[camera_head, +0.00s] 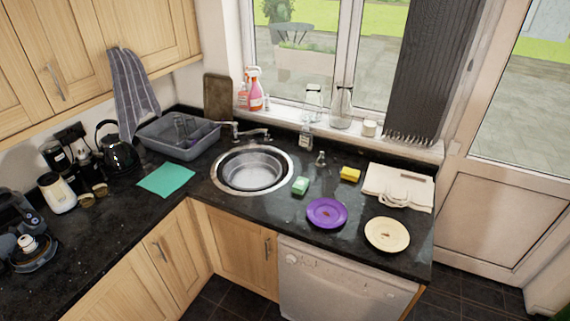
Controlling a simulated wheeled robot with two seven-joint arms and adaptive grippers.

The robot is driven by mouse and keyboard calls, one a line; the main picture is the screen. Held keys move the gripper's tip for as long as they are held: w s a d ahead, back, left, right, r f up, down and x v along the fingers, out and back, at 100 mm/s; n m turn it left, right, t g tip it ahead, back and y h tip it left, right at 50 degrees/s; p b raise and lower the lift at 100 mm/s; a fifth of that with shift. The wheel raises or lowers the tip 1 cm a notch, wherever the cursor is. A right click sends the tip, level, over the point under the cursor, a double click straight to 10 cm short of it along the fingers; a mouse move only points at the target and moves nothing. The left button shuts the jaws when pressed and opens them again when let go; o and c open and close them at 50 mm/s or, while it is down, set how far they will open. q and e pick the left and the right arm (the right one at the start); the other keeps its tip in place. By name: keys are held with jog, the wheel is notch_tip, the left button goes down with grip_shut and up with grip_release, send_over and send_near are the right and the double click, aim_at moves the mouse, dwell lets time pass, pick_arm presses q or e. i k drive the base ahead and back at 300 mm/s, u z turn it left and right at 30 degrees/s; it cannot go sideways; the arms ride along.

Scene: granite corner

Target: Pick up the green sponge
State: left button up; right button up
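The green sponge (300,185) is a small pale-green block. It lies on the black granite worktop (255,211) just right of the round metal sink (216,181). A yellow sponge (350,174) lies farther right, near a folded cream cloth. The green sponge is in plain view with nothing on top of it. Neither of my grippers shows in the head view.
A purple plate (326,213) lies right of and in front of the green sponge, with a cream plate (387,234) beyond it. A small bottle (321,159) stands behind the sponge. A teal cloth (166,179) and a grey dish rack (178,139) are left of the sink.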

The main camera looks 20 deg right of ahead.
aim_at(301, 184)
jog(key=u, duration=0.15)
jog(key=i, duration=1.5)
jog(key=z, duration=0.6)
